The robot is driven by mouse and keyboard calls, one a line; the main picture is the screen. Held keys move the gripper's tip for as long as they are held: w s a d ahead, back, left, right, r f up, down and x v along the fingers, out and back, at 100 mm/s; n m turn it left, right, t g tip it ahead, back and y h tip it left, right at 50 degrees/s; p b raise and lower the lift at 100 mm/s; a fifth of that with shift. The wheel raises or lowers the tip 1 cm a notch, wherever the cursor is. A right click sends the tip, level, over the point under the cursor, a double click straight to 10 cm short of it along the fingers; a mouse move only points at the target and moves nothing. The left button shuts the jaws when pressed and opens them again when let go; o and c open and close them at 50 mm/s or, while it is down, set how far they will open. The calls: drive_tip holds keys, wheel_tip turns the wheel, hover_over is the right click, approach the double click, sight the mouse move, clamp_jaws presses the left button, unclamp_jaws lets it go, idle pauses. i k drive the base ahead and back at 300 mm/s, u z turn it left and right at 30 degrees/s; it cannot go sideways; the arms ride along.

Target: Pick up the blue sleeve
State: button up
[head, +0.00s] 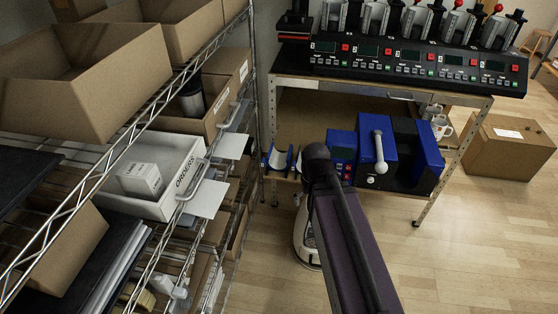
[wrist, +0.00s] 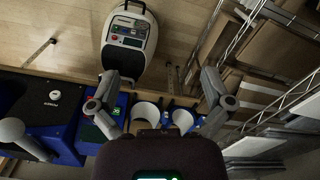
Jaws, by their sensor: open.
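Blue sleeves with white, curved inner faces sit on the lower shelf of the bench. One sleeve (head: 281,160) shows in the head view, left of the blue press machine. In the wrist view a sleeve (wrist: 182,119) lies beyond my gripper, with a second white-faced sleeve (wrist: 147,113) to its left. My gripper (wrist: 159,78) is open, with its two fingers spread wide and nothing between the tips. Its body covers the near part of the sleeves. In the head view my dark wrist hides the fingers.
The blue press machine (head: 380,155) with a white-knobbed lever stands right of the sleeves. A wire rack (head: 190,175) with boxes and an orders tray (head: 187,180) stands close on the left. A control-panel row (head: 405,60) is on the bench top above.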

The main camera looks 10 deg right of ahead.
sight(277, 162)
drive_tip(key=k, duration=1.35)
drive_tip(key=u, duration=0.5)
drive_tip(key=i, duration=1.55)
drive_tip(key=z, duration=0.5)
